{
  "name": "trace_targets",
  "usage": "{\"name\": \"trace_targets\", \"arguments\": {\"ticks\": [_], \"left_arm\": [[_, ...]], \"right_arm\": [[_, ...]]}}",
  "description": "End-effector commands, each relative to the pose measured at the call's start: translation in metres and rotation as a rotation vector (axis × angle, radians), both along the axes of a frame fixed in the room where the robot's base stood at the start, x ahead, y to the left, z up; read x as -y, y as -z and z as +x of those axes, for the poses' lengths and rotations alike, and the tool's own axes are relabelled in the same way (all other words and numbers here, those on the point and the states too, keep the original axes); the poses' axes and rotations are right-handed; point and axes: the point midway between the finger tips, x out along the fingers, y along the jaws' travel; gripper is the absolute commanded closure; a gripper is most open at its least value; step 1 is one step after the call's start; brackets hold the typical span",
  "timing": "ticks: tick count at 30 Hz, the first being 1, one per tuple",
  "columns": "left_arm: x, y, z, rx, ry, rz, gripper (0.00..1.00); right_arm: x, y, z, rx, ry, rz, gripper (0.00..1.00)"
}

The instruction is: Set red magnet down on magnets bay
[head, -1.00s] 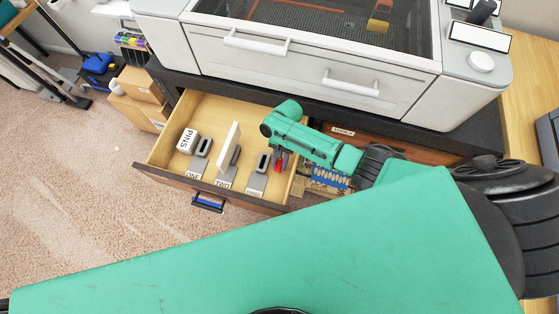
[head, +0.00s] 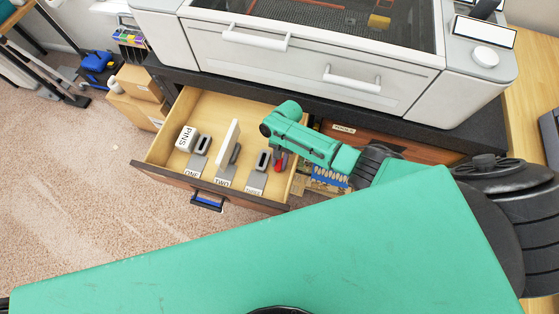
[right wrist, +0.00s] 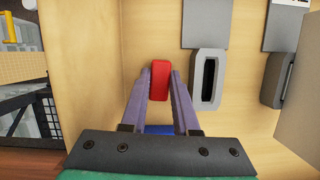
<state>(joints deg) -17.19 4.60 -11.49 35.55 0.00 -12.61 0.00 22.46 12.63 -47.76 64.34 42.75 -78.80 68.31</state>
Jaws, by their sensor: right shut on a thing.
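My right gripper (right wrist: 160,82) is shut on the red magnet (right wrist: 160,72), a small rounded red block between its two fingertips. In the head view the red magnet (head: 281,162) shows under my green right wrist, at the right side of the open wooden drawer (head: 207,104). In the right wrist view it is over the pale drawer floor, left of a grey slotted holder (right wrist: 207,78) and apart from it. I cannot tell whether it touches the floor. No label reading "magnets" is legible, so I cannot tell which part is the magnets bay. My left gripper is not in view.
The drawer holds a white PINS block (head: 186,139), grey slotted holders with labels in front, and an upright white panel (head: 228,145). The drawer's right wall (right wrist: 125,50) is close to my right fingers. A large white machine (head: 300,60) stands above and behind.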

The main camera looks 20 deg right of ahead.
Motion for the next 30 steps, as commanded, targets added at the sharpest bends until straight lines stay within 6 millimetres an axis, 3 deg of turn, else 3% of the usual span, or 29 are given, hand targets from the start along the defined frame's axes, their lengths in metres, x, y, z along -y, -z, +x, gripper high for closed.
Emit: {"name": "trace_targets", "arguments": {"ticks": [15, 16, 18, 19, 25, 26, 28, 29, 30], "left_arm": [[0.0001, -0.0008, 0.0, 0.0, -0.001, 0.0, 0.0], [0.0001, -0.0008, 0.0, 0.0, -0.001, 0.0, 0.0], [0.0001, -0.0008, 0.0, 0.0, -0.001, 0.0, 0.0], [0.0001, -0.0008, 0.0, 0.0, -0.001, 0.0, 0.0], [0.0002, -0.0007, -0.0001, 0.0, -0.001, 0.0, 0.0], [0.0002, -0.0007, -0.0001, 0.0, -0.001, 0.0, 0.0], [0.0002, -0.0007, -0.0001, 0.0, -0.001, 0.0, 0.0], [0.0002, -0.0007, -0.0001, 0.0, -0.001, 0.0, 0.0], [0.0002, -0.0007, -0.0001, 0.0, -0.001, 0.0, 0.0]], "right_arm": [[-0.0006, 0.0025, 0.0, 0.0, 0.0, 0.0, 1.0], [-0.0005, 0.0025, -0.0001, 0.0, 0.0, 0.0, 0.68], [-0.0005, 0.0025, -0.0001, 0.0, 0.0, 0.0, 0.41], [-0.0005, 0.0025, -0.0001, 0.0, 0.0, 0.0, 0.36], [-0.0004, 0.0025, 0.0, 0.0, 0.0, 0.0, 0.36], [-0.0003, 0.0026, -0.0001, 0.0, 0.0, 0.0, 0.32], [-0.0003, 0.0026, -0.0001, 0.0, 0.0, 0.0, 0.06], [-0.0004, 0.0026, -0.0001, 0.0, 0.0, 0.0, 0.0], [-0.0006, 0.0026, 0.0001, 0.001, 0.0, 0.001, 0.01]]}}
